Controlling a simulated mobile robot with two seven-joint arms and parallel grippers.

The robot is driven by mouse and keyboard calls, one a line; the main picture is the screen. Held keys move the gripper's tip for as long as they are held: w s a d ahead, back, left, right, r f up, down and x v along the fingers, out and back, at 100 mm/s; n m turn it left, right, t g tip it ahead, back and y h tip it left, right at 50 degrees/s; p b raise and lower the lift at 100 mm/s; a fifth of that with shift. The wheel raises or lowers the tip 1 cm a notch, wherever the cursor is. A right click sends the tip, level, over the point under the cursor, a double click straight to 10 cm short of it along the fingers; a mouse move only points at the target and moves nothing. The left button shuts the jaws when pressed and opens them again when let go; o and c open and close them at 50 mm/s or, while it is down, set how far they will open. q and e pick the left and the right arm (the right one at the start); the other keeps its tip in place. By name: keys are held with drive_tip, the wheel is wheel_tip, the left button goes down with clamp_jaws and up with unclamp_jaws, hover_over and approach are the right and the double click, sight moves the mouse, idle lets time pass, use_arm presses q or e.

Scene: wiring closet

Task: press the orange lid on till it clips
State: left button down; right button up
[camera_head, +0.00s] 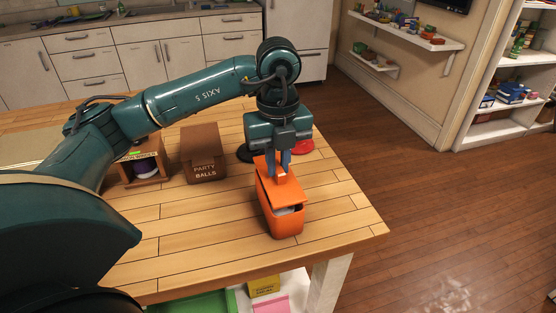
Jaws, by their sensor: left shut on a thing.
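An orange box (285,222) stands on the wooden table near its right end. Its orange lid (283,191) lies tilted over it, raised at the back, and a gap at the front shows something pale inside. My left gripper (279,167) points down above the lid. Its blue fingers are shut on the lid's small raised grip, which they partly hide. I cannot tell how far the lid's back edge is from the rim. My right gripper is not in view.
On the wooden table (335,208), a brown box marked "PARTY BALLS" (203,155) and a small wooden box (143,170) stand to the left. A black round thing (245,153) and a red one (304,147) lie behind the orange box. The table's front is clear.

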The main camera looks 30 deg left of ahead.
sight(278, 166)
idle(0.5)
use_arm(q)
drive_tip(key=shift+f+b, duration=0.9)
drive_tip(key=shift+f, duration=0.15)
drive_tip(key=c, duration=1.3)
unclamp_jaws()
drive_tip(key=shift+c, duration=0.2)
wheel_tip(278, 166, up, 5)
drive_tip(key=p, duration=0.4)
